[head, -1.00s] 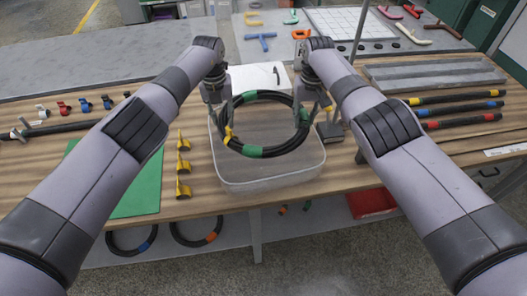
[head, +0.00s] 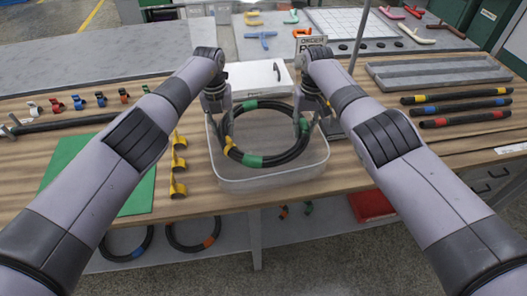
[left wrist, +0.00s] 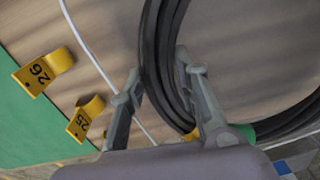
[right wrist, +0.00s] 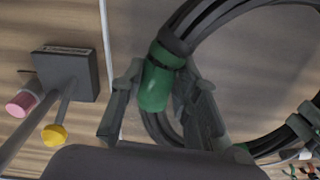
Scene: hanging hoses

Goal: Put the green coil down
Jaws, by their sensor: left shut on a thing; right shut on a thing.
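The green coil (head: 252,161) is a black hose ring with green bands and yellow ties. Both grippers hold it over the clear bin (head: 274,184), with its near part low within the bin's outline. I cannot tell whether it touches the bottom. My left gripper (head: 226,132) is shut on its left side; in the left wrist view the hose strands (left wrist: 163,60) pass between the fingers. My right gripper (head: 309,120) is shut on its right side; in the right wrist view a green band (right wrist: 157,85) lies between the fingers.
Yellow numbered hooks (head: 179,165) and a green mat (head: 110,180) lie left of the bin. A white box (head: 255,78) stands behind it. A dark-based stand (right wrist: 75,70) is close to the right gripper. Banded hoses (head: 458,108) lie at the right.

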